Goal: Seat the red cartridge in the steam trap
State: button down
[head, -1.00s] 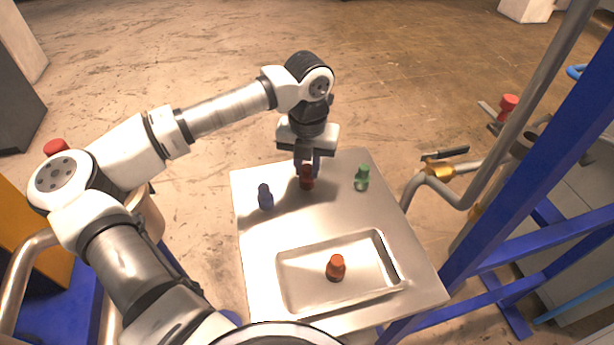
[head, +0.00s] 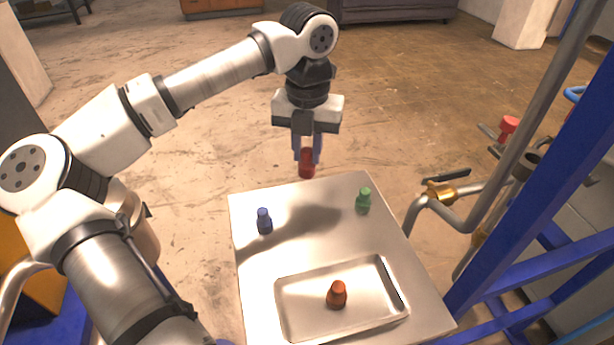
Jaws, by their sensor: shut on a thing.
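The red cartridge (head: 307,165) hangs upright below my gripper (head: 307,152). My gripper is shut on its upper part and holds it in the air above the far edge of the metal table. At the right, a grey pipe with a brass fitting (head: 440,193) runs towards a dark open-topped cylinder (head: 527,164). I cannot tell for sure which of these parts is the steam trap. The cartridge is well to the left of them and apart from them.
The table (head: 330,226) bears a blue cartridge (head: 264,220) and a green cartridge (head: 363,200). An orange cartridge (head: 337,294) stands in a shallow tray (head: 290,318). A blue frame post (head: 540,185) and a slanting grey pipe (head: 510,150) stand at the right, beside a red-knobbed valve (head: 508,125).

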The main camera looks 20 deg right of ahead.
aim_at(307, 150)
notch_tip(307, 150, up, 10)
jog(key=shift+f+b, duration=0.2)
jog(key=shift+b, duration=0.2)
